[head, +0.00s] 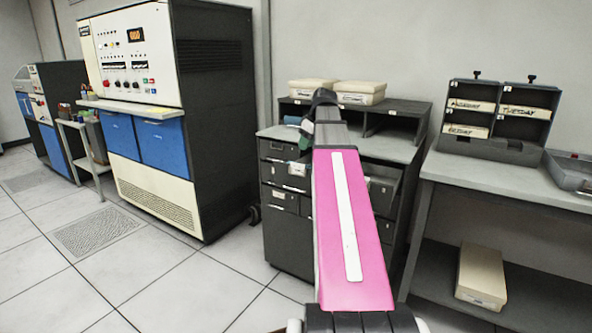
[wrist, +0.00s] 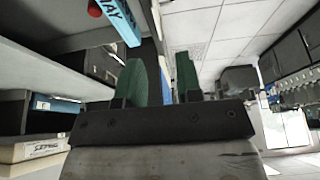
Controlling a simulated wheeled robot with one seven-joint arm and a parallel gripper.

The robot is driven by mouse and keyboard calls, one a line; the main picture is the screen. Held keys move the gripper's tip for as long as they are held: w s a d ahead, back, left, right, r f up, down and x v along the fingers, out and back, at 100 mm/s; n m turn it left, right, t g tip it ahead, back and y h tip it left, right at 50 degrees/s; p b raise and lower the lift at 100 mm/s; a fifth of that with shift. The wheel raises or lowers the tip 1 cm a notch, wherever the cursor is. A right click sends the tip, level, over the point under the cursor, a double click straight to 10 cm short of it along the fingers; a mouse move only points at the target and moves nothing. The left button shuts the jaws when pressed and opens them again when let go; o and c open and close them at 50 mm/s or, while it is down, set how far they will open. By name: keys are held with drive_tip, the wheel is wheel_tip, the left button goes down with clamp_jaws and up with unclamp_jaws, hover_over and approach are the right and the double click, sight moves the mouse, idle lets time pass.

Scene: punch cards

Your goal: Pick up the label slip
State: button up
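My gripper (wrist: 164,78) shows in the wrist view with its two green fingers apart and nothing between them. In the head view its end is largely hidden behind my pink arm, over the drawer cabinet (head: 288,228). I cannot tell for sure which thing is the label slip. Pale strips with handwritten words, one reading Tuesday (head: 525,111), sit in the dark rack (head: 500,149) at the right. A blue strip (wrist: 122,22) with letters ending in AY shows at the top of the wrist view, apart from the fingers.
Two pale boxes (head: 360,92) lie on the shelf unit behind my arm. A grey table (head: 505,181) stands at the right, with a tray (head: 572,172) on it and a box (head: 481,275) on its lower shelf. A control console (head: 130,60) stands left. The floor between is clear.

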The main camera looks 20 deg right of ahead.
sight(298, 169)
drive_tip(key=shift+x, duration=4.35)
drive_tip(key=shift+w+d, duration=0.15)
clamp_jaws()
